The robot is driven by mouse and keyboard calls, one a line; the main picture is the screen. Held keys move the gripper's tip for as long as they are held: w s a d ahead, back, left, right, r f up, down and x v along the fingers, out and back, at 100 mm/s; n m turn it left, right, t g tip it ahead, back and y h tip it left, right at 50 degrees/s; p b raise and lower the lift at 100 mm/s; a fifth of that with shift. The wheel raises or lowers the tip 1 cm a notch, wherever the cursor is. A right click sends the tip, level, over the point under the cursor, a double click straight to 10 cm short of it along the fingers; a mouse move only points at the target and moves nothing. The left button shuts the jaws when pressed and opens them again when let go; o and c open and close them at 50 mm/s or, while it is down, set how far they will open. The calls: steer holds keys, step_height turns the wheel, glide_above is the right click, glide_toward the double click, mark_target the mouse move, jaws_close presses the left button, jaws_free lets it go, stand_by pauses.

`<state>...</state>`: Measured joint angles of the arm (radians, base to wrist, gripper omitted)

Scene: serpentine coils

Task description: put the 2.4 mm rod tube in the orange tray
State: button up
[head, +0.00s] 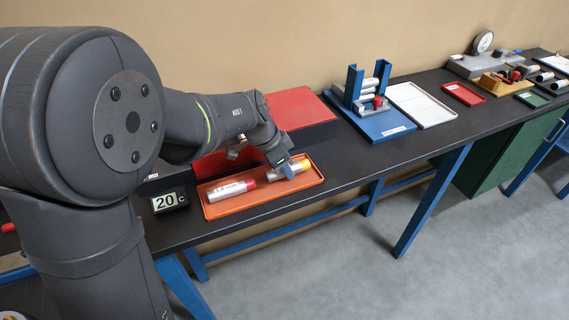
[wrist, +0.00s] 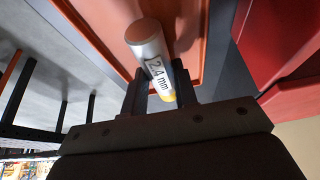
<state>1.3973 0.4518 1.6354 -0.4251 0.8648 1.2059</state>
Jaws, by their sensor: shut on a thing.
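The 2.4 mm rod tube (wrist: 152,48) is silver with a white "2.4 mm" label and a yellow end, and it lies between my gripper's fingers in the wrist view. My gripper (head: 287,168) is shut on it, over the right part of the orange tray (head: 218,212). The tube also shows in the head view (head: 276,170), partly hidden by the fingers. Whether it touches the tray floor I cannot tell. A second tube (head: 232,187) with a red end, its label seeming to read 1.6 mm, lies in the tray's left part.
A display reading 20 C (head: 169,201) stands left of the tray. A red case (head: 300,113) is behind it. A blue rack (head: 384,126) with tubes and a white tray (head: 422,104) stand to the right. The bench front edge runs close to the orange tray.

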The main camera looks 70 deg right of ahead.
steer(key=shift+f, duration=0.25)
steer(key=o, duration=1.1)
steer(key=v, duration=1.7)
steer(key=shift+a+r, duration=0.1)
steer(key=shift+r, duration=0.1)
steer(key=shift+f, duration=0.1)
steer(key=x, duration=1.7)
steer(key=shift+f, duration=0.1)
steer(key=shift+r, duration=0.25)
